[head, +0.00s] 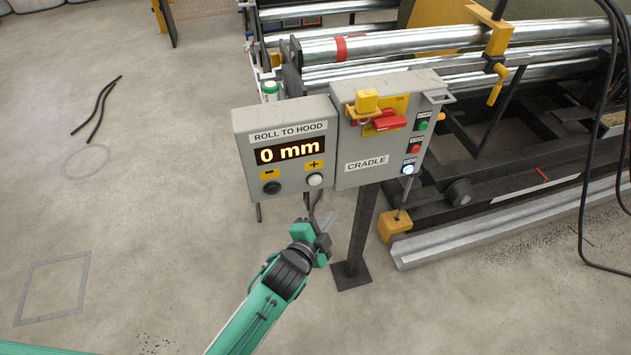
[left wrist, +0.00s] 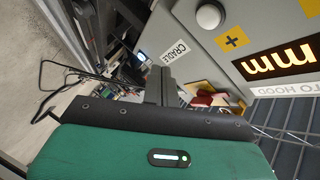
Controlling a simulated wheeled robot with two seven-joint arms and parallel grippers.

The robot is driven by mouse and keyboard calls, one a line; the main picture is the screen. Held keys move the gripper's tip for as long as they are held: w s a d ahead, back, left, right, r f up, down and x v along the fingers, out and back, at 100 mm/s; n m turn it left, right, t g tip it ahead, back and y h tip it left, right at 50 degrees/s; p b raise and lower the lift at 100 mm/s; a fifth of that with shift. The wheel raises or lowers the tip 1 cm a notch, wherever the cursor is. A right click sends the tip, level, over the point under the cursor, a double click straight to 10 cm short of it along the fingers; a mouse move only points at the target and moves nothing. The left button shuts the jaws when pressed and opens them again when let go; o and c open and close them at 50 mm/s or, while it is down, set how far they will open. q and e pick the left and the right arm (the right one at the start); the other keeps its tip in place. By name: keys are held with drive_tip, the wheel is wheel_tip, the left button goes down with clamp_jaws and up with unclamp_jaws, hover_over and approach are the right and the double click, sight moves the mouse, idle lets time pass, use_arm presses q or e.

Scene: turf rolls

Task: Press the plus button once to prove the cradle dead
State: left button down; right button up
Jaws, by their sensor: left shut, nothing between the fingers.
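The grey readout box (head: 240,130) is labelled ROLL TO HOOD, and its display (head: 290,150) shows 0 mm. The white plus button (head: 315,180) sits under a yellow plus label, right of the black minus button (head: 271,187). In the left wrist view the plus button (left wrist: 209,16) shows at the top, beside its plus label (left wrist: 232,39). My left gripper (head: 326,222) is shut and empty, below the plus button and apart from it in the head view. Its dark fingers (left wrist: 160,85) also show in the left wrist view. My right gripper is out of view.
The CRADLE box (head: 350,180) adjoins on the right, with a red handle (head: 390,121), a yellow block (head: 367,100) and a lit white-blue button (head: 408,169). Its dark post (head: 361,230) stands right of my gripper. Metal rollers (head: 400,45) lie behind. Floor at left is mostly clear.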

sight(315, 180)
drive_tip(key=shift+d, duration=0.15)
